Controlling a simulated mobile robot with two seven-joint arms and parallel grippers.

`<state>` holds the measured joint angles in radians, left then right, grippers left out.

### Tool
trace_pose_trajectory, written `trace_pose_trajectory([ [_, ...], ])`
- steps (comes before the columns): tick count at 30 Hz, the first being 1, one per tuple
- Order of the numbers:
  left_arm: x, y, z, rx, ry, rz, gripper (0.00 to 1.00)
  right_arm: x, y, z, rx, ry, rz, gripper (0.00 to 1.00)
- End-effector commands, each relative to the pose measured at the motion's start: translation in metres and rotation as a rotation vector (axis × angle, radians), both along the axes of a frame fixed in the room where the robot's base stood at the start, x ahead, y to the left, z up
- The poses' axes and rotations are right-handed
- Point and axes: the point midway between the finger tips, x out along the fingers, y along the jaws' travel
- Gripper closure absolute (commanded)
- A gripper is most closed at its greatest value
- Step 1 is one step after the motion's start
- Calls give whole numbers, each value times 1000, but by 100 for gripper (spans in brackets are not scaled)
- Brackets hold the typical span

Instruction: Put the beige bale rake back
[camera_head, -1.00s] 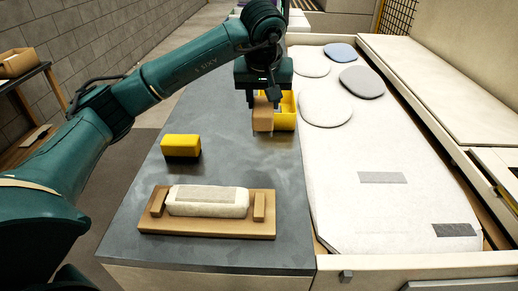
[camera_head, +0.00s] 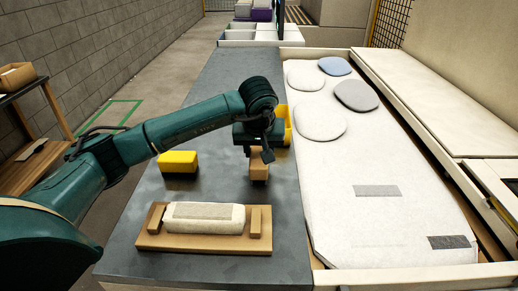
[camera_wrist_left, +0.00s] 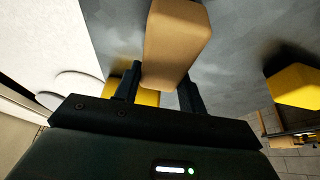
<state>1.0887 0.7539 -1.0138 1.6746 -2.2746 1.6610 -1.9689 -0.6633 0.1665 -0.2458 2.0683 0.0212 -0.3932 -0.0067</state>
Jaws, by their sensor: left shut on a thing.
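The tan block-shaped piece (camera_head: 259,168), which I take for the beige bale rake, hangs below my left gripper (camera_head: 257,150). My left gripper is shut on it. In the left wrist view the tan piece (camera_wrist_left: 176,40) sits between the two dark fingers (camera_wrist_left: 160,88) and reaches away from them. In the head view it is in front of a yellow open bin (camera_head: 288,122), partly hidden by my gripper. I cannot tell how far its lower end is from the grey table. My right gripper is not in view.
A yellow block (camera_head: 178,162) lies left of my gripper on the grey table (camera_head: 165,190). Nearer stands a wooden board (camera_head: 205,247) with end blocks and a white bale (camera_head: 203,218). A pale bed (camera_head: 375,220) with flat round pads (camera_head: 320,122) is on the right.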

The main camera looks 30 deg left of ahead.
Motion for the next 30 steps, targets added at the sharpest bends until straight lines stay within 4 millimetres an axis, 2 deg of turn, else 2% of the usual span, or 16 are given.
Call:
trace_pose_trajectory([
  [1, 0, 0, -3, 0, -1, 0, 85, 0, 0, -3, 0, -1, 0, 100],
  [2, 0, 0, -2, 1, 0, 0, 58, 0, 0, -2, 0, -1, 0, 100],
  [9, 0, 0, -2, 1, 0, 0, 38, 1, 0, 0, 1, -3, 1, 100],
  [16, 0, 0, -1, 1, 0, 0, 38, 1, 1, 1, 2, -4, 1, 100],
  [20, -1, -1, 6, 0, -2, 0, 38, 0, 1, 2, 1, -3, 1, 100],
  [23, -5, -3, 20, 0, -6, -2, 38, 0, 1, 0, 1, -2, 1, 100],
  [30, -24, -12, 68, 0, -6, -2, 38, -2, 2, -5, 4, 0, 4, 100],
])
